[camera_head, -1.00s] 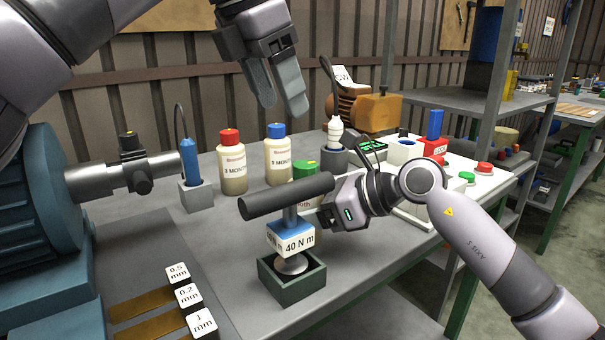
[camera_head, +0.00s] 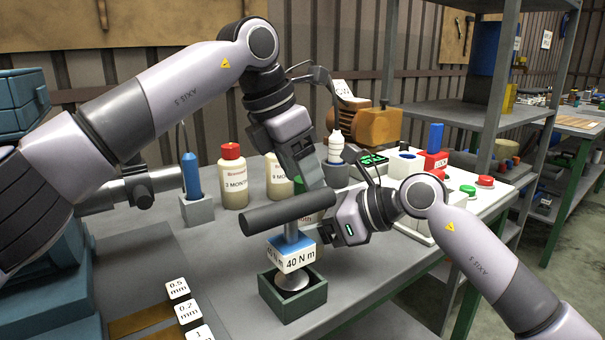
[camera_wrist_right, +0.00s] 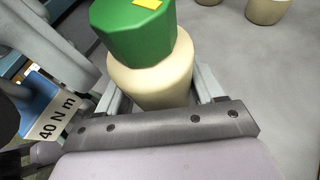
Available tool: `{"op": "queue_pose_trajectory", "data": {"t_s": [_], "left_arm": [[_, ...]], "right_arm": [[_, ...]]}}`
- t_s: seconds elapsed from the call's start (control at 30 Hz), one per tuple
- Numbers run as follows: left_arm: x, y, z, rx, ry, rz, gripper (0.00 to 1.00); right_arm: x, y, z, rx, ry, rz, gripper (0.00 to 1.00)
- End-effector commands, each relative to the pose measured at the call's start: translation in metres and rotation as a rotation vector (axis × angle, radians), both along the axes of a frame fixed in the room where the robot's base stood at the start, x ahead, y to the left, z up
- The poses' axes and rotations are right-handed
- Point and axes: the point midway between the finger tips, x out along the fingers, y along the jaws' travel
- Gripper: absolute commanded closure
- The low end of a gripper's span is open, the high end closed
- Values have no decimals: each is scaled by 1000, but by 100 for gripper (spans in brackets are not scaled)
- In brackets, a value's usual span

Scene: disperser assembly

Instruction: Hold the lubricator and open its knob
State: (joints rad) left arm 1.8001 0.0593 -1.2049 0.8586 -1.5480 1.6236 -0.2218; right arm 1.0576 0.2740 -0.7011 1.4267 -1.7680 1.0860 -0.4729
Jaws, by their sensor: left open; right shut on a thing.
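The lubricator is a cream bottle (camera_wrist_right: 155,78) with a green knob (camera_wrist_right: 135,35) that bears a yellow mark, seen close up in the right wrist view. My right gripper (camera_wrist_right: 158,95) is shut around the bottle body, below the knob. In the head view the bottle is mostly hidden behind a dark-handled tool and my left gripper. My left gripper (camera_head: 313,180) points down over the bottle's place with open jaws. In the head view its fingers cover the knob, and I cannot tell whether they touch it.
The dark-handled tool (camera_head: 290,211), with a 40 N m block (camera_head: 292,257), stands in a green holder (camera_head: 293,297) just in front. A red-capped bottle (camera_head: 233,180) and another cream bottle (camera_head: 278,183) stand behind. A blue tool (camera_head: 191,177) stands in a grey block at left.

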Motion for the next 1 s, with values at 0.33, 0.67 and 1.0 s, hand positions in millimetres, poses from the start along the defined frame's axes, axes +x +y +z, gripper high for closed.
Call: {"op": "queue_pose_trajectory", "data": {"t_s": [0.33, 0.67, 1.0], "left_arm": [[1, -2, -5, 0, 0, 0, 34], [1, -2, -5, 0, 0, 1, 90], [0, -2, -4, 1, -4, 95, 90]], "right_arm": [[0, 0, 1, 1, -3, 0, 84], [0, 0, 1, 1, -3, 0, 84], [0, 0, 1, 1, -3, 0, 84]]}}
